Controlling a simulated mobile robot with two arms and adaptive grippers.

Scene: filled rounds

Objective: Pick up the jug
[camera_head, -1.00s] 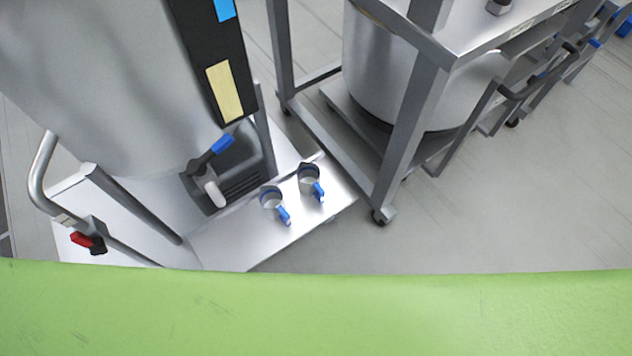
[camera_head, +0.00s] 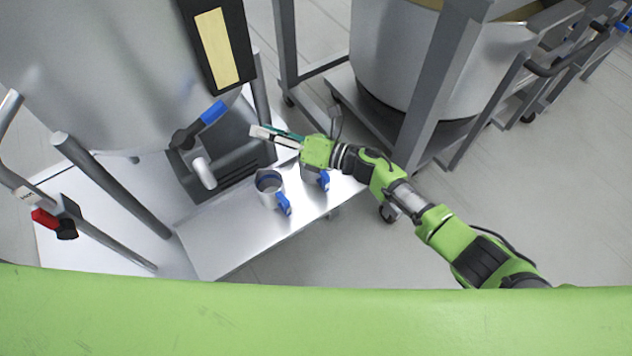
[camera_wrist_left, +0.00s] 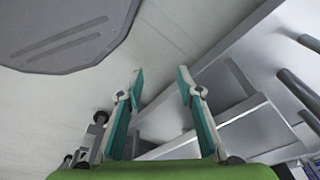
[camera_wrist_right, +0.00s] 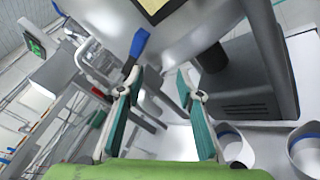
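A metal jug (camera_head: 268,183) with a blue handle stands upright on the steel shelf (camera_head: 215,238) in the head view. A second jug (camera_head: 310,174) with a blue handle stands to its right, mostly hidden by my right gripper and wrist. My right gripper (camera_head: 262,135) is above the shelf, beyond the jugs, its fingers toward the vat's tap. It is open and empty in the right wrist view (camera_wrist_right: 160,82), where two jugs show at the lower right, one (camera_wrist_right: 305,150) cut by the edge. My left gripper (camera_wrist_left: 160,80) is open and empty, seen only in its wrist view.
A large steel vat (camera_head: 110,70) with a blue-handled tap (camera_head: 205,120) stands behind the shelf. A grey drip tray (camera_head: 235,160) sits under the tap. A wheeled metal frame (camera_head: 425,105) holding a big pot (camera_head: 385,70) stands at the right. Shelf front is clear.

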